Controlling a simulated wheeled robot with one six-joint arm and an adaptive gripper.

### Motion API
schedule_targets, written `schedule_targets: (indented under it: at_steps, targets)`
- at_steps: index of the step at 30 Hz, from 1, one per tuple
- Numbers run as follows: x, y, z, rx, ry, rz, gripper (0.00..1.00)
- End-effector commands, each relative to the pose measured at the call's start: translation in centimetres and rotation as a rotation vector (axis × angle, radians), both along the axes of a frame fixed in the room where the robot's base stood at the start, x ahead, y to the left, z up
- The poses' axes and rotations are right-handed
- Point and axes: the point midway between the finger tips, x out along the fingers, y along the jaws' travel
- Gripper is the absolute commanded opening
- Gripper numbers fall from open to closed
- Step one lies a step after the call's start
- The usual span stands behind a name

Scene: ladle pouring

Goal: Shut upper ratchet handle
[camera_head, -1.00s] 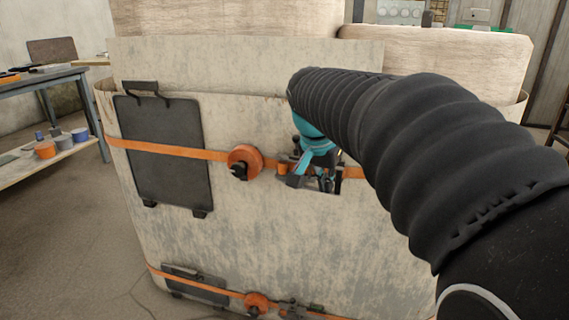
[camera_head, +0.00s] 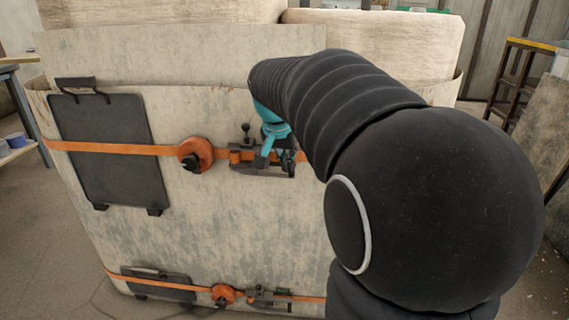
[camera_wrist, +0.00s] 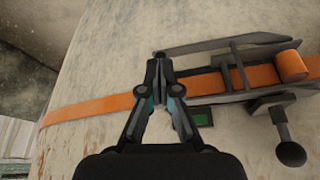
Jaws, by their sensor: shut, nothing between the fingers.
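The upper ratchet (camera_head: 240,156) sits on the upper orange strap on the pale curved wall. A small dark knob (camera_head: 246,130) stands up from it. In the wrist view the ratchet (camera_wrist: 235,82) lies to the right, with the knob (camera_wrist: 290,152) at lower right and a long flat grey bar (camera_wrist: 215,46) along its far side. My gripper (camera_head: 287,163) is at the ratchet's right end in the head view. In the wrist view my gripper (camera_wrist: 160,66) is shut and empty, its tips over the strap by the bar's left end. I cannot tell whether they touch.
The orange strap (camera_wrist: 95,108) runs along the wall, with a round orange reel (camera_head: 195,154) left of the ratchet. A dark panel (camera_head: 108,150) hangs further left. A lower ratchet (camera_head: 268,297) sits below. A stool (camera_head: 525,85) stands at right.

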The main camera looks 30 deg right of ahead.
Motion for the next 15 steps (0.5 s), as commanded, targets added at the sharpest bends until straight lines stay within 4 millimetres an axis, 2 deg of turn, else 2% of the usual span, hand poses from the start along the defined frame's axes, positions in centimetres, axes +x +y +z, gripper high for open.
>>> schedule_targets:
  at_steps: [3,15]
  targets:
    - [0.49,-0.78,0.03,-0.001,0.000,0.000,0.00]
    - [0.17,-0.50,0.00,-0.004,-0.003,-0.002,0.00]
